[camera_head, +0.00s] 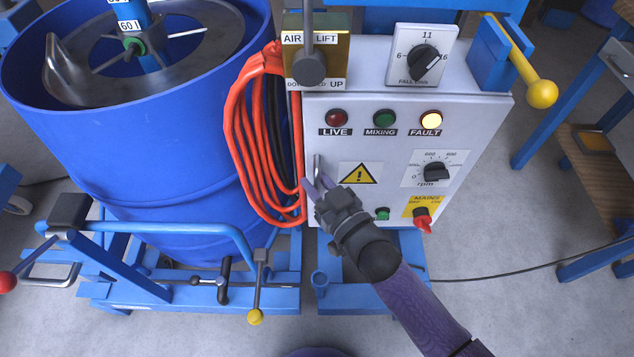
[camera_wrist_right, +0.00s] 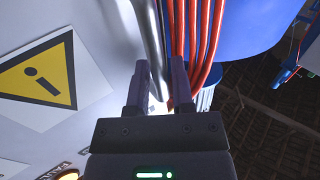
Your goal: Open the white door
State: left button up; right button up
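The white door (camera_head: 335,120) is the front panel of the cabinet and looks closed. A vertical metal handle (camera_head: 317,166) stands at its left edge. My right gripper (camera_head: 317,184) is at the lower end of this handle, its fingers apart. In the right wrist view the handle (camera_wrist_right: 151,45) runs down toward the gap between the fingertips of my right gripper (camera_wrist_right: 158,72). The white door (camera_wrist_right: 105,75) fills the left side there. I cannot tell whether the fingers touch the handle. My left gripper is not in view.
Orange hoses (camera_head: 262,150) hang just left of the handle, beside a blue drum (camera_head: 150,150). The door carries a rpm knob (camera_head: 437,172), a red mains switch (camera_head: 422,216) and indicator lamps. A yellow-knobbed lever (camera_head: 541,93) stands at the upper right. Grey floor (camera_head: 500,220) is open at the right.

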grip_shut()
dwell(0.5)
dwell(0.7)
